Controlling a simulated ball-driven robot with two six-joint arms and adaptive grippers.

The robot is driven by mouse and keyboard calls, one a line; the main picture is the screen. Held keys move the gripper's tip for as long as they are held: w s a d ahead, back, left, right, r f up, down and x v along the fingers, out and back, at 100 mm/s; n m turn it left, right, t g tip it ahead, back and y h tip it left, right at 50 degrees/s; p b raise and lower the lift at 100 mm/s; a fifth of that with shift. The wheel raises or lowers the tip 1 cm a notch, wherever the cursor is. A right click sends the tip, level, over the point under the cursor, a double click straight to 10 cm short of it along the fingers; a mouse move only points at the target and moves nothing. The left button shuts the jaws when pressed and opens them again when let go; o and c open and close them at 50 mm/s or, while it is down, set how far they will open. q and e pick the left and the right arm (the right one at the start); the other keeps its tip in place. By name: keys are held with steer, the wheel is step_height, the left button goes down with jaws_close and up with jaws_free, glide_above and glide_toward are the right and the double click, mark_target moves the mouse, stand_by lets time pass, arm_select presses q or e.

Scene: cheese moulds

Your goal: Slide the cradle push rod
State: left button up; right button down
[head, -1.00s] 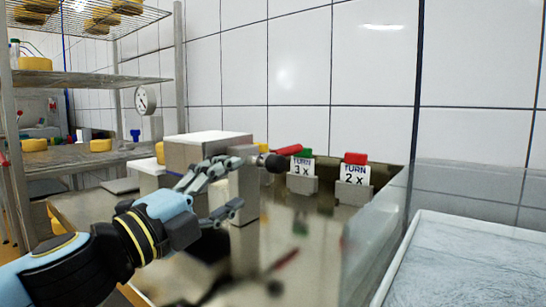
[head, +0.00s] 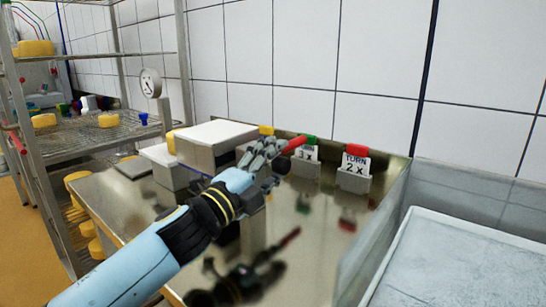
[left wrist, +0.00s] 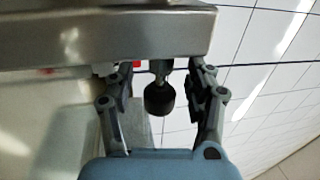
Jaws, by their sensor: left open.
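My left gripper (head: 264,158) is open over the steel table, in front of the grey block with a white top (head: 216,134). In the left wrist view its two fingers (left wrist: 160,75) stand on either side of a round black knob (left wrist: 159,98) on a short metal stem, likely the end of the push rod. The fingers appear apart from the knob, with a gap on both sides. A red bar (head: 295,143) shows just beyond the fingers. My right gripper is in neither view.
Signs reading "TURN 3 x" (head: 306,154) and "TURN 2 x" (head: 354,163) stand on the right of the steel table (head: 310,215). A large white-filled basin (head: 450,260) is at the right. A wire rack (head: 100,135) with yellow cheeses and a round dial (head: 150,83) are at the left.

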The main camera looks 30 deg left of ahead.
arm_select(q)
steer(key=shift+c, duration=0.4)
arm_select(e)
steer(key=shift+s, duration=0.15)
arm_select(q)
steer(key=c, duration=0.7)
steer(key=shift+f, duration=0.1)
jaws_close()
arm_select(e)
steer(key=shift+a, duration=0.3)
